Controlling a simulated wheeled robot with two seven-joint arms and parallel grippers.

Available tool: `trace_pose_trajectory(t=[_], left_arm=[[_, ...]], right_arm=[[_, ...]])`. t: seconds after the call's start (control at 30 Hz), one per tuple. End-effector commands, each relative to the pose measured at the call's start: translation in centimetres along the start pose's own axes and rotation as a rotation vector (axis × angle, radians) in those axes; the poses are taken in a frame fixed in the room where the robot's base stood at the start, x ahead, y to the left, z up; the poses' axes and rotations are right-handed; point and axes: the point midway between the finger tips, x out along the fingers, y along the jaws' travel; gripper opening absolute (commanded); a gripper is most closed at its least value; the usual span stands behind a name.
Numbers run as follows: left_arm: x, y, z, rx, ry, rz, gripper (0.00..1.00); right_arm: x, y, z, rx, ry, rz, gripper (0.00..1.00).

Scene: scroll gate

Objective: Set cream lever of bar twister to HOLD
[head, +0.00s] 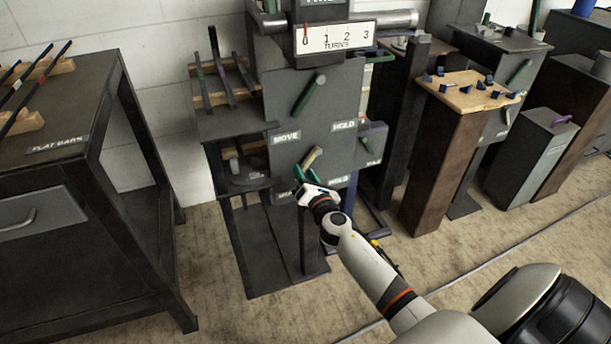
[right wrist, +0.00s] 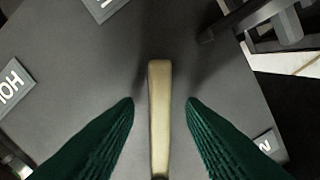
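The bar twister (head: 287,85) is a dark grey stand against the wall. Its cream lever (head: 314,156) sits low on the front panel, tilted with its free end up and to the right. My right gripper (head: 302,175) is at the lever's lower end. In the right wrist view, the cream lever (right wrist: 160,115) stands between the two green fingers (right wrist: 160,125), with a visible gap on each side. My left gripper is not in view.
A turns scale (head: 337,37) is at the top. A dark table (head: 60,140) stands left, and a wood-topped pedestal (head: 432,165) right. The floor in front is mostly clear.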

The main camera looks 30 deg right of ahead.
Motion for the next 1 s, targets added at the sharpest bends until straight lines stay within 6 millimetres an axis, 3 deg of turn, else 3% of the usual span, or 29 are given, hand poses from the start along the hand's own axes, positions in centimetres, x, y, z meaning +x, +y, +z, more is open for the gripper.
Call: trace_pose_trajectory(t=[0.27,0.5,1.0], left_arm=[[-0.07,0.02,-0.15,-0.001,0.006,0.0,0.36],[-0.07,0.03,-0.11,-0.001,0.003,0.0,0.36],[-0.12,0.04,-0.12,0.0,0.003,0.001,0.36]], right_arm=[[0.19,0.03,0.02,0.0,-0.001,0.001,0.36],[0.17,0.03,0.02,0.0,-0.001,0.001,0.0],[0.16,0.45,0.03,-0.052,0.0,0.001,0.0]])
